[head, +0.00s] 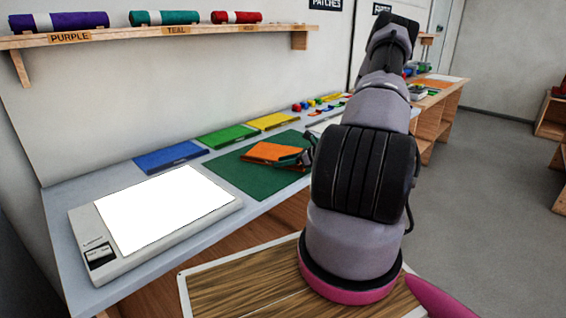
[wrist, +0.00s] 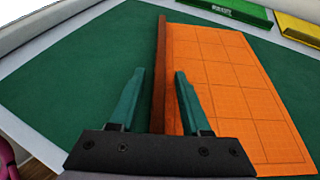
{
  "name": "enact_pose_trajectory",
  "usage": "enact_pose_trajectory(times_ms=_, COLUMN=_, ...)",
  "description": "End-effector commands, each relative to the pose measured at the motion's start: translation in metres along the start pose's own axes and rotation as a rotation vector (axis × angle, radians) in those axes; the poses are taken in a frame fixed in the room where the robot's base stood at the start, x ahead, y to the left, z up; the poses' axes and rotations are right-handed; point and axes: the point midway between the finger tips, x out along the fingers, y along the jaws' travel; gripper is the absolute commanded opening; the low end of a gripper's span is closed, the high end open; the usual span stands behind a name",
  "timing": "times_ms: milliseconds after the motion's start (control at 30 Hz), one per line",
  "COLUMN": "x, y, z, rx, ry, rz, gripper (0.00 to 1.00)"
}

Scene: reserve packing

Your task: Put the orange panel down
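The orange panel (head: 268,151) lies on the dark green mat (head: 232,176), apparently flat. In the wrist view, the panel (wrist: 225,85) shows a grid of lines and a raised brown-orange edge strip along its left side. My gripper (wrist: 160,75) is open, its two green fingers on either side of that strip. Green mat shows between the left finger and the strip, and the right finger is over the panel side. In the head view, my gripper (head: 304,157) is at the panel's right end, partly hidden by my arm.
A lightbox (head: 92,249) with a bright white top stands on the left of the bench. Blue (head: 170,157), green (head: 227,136) and yellow (head: 270,121) panels lie along the wall behind the mat. A shelf (head: 150,34) with rolls is above. Small coloured items (head: 318,102) lie farther along.

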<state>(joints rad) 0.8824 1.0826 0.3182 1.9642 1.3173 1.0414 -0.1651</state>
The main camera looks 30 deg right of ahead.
Motion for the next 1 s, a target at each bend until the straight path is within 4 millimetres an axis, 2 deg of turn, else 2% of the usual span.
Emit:
enact_pose_trajectory(times_ms=167, x=-0.001, y=0.000, z=0.002, rx=0.000, ry=0.000, rz=0.000, gripper=0.47)
enact_pose_trajectory(times_ms=267, x=-0.009, y=-0.001, z=0.002, rx=0.001, ry=0.000, rz=-0.002, gripper=0.47)
enact_pose_trajectory(times_ms=700, x=-0.097, y=0.000, z=0.002, rx=0.000, ry=0.001, rz=-0.002, gripper=0.47)
enact_pose_trajectory(times_ms=833, x=-0.113, y=-0.001, z=0.002, rx=0.000, ry=0.001, rz=-0.002, gripper=0.47)
enact_pose_trajectory(times_ms=1000, x=-0.120, y=0.000, z=0.002, rx=0.000, ry=0.000, rz=0.001, gripper=0.47)
